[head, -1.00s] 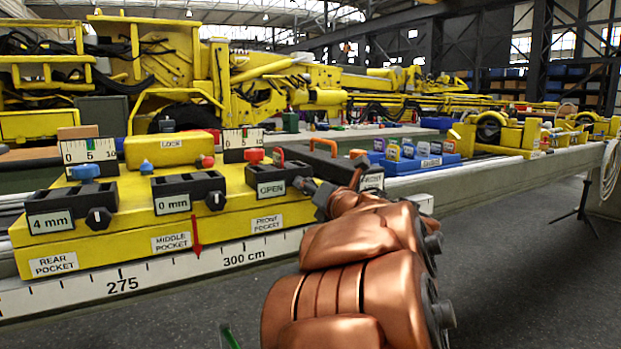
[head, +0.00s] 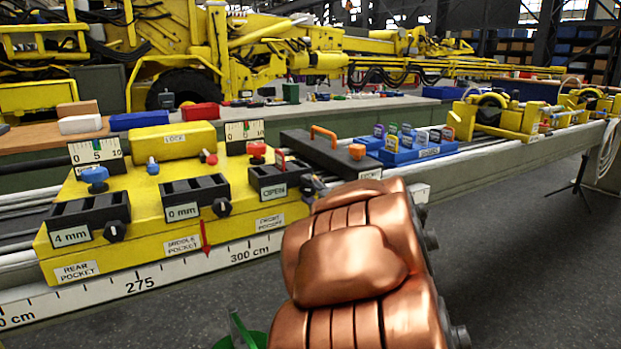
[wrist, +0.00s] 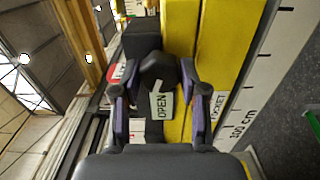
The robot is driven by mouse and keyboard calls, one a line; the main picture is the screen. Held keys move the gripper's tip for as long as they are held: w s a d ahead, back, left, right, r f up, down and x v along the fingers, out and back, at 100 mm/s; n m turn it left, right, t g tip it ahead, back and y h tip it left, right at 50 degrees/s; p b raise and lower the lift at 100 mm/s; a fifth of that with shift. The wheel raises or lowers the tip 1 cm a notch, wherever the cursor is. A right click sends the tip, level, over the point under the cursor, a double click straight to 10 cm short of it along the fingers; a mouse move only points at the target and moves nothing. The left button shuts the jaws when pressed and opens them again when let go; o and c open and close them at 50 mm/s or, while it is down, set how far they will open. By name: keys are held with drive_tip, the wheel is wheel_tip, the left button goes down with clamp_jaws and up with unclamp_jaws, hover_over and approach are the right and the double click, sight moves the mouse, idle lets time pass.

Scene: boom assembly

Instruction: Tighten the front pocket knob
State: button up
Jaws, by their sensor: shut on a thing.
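The front pocket (head: 268,178) is a dark block marked OPEN at the right end of the yellow carriage (head: 150,242). In the wrist view its dark knob (wrist: 158,70) lies between the two fingers of my gripper (wrist: 160,92). The gripper is shut on the knob, one purple-grey finger on each side. The OPEN label (wrist: 161,107) shows tilted just below the knob. In the head view my copper-coloured arm reaches the right end of the block and mostly hides the gripper and knob.
The middle pocket (head: 190,192) reads 0 mm and the rear pocket (head: 95,212) reads 4 mm. A black case with an orange handle (head: 325,150) and a blue tray (head: 410,152) of coloured pieces stand behind my arm.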

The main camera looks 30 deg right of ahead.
drive_tip(key=m+p, duration=0.2)
drive_tip(key=shift+r+m+p, duration=0.2)
drive_tip(key=shift+m+p, duration=0.2)
drive_tip(key=m+p, duration=0.3)
drive_tip(key=shift+m, duration=0.3)
drive_tip(key=m+p, duration=0.1)
drive_tip(key=m, duration=0.2)
drive_tip(key=shift+f+m, duration=0.1)
drive_tip(key=shift+m, duration=0.2)
drive_tip(key=shift+d+m+p, duration=0.1)
drive_tip(key=shift+m+p, duration=0.4)
drive_tip(key=shift+m, duration=1.5)
drive_tip(key=o, duration=1.1)
